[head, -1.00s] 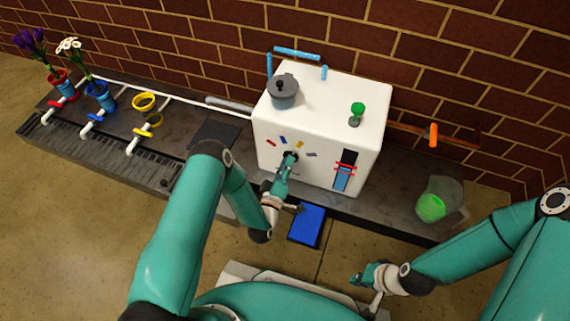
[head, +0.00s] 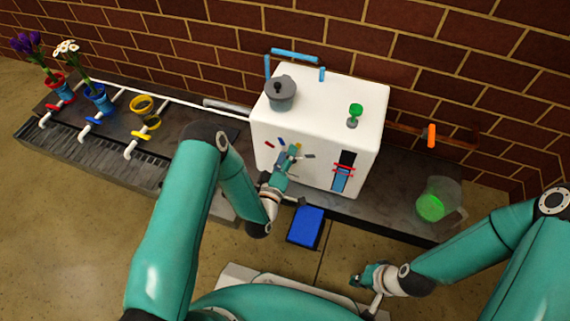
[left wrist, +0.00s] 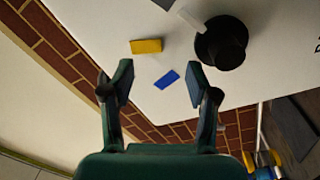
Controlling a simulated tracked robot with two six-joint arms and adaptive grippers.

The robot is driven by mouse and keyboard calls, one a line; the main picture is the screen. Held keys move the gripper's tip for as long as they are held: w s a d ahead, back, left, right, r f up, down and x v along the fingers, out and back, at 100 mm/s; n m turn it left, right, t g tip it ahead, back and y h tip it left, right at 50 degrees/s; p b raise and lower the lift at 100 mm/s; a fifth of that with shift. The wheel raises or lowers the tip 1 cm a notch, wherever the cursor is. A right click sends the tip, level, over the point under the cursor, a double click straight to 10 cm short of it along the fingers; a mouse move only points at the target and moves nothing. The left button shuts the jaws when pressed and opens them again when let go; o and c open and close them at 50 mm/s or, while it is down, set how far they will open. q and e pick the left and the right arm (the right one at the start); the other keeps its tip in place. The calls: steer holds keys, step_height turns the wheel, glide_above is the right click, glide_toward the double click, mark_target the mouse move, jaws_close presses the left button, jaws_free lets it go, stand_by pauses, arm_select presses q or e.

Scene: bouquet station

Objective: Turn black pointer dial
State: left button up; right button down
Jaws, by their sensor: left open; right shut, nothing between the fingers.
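The black dial (left wrist: 222,43) sits on the front of the white machine (head: 320,105). In the left wrist view it is right of and beyond my fingers, apart from them. A pale bar (left wrist: 191,19) sticks out from its upper-left side, towards a dark grey mark at the top edge. A yellow mark (left wrist: 146,46) and a blue mark (left wrist: 167,79) lie on the panel. My left gripper (head: 294,152) is open and empty in front of the panel, hiding the dial in the head view. My right gripper (head: 357,281) is shut and empty at lower right, away from the machine.
A grey pot (head: 281,94) and a green knob (head: 355,111) are on top of the machine. A slider panel (head: 343,172) is right of my left gripper. A blue pad (head: 306,227) lies below. A jug (head: 437,200) with green contents stands at right.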

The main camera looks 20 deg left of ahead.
arm_select(q)
steer(key=shift+r, duration=1.65)
steer(key=shift+a, duration=0.1)
